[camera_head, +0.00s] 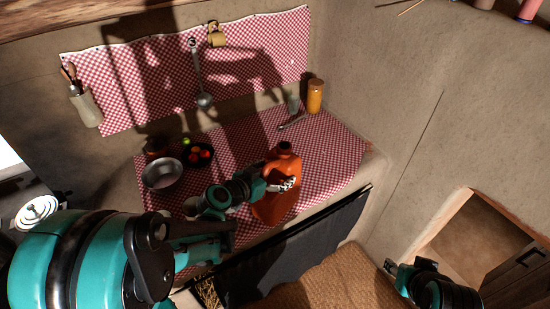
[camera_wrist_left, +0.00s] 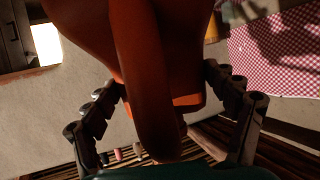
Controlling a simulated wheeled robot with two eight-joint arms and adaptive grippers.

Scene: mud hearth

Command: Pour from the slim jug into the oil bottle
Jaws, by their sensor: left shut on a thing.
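An orange-red jug with a handle (camera_head: 272,208), which looks like the slim jug, is at the front of the checked counter cloth. My left gripper (camera_head: 284,184) is shut on it. In the left wrist view the jug's handle (camera_wrist_left: 146,85) runs between the two fingers and its body fills the top. Whether its base touches the counter is unclear. An amber container with an orange top (camera_head: 315,96) stands upright at the back right corner, beside a small grey-green vessel (camera_head: 293,103). I cannot tell which is the oil bottle. My right gripper (camera_head: 402,268) is low at right, apart from these; its fingers are unclear.
A metal bowl (camera_head: 161,173) and a dark bowl with red and green produce (camera_head: 199,155) sit left on the cloth. A spoon-like utensil (camera_head: 291,123) lies near the back containers. A ladle (camera_head: 203,98) hangs on the wall. The cloth right of the jug (camera_head: 335,150) is clear.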

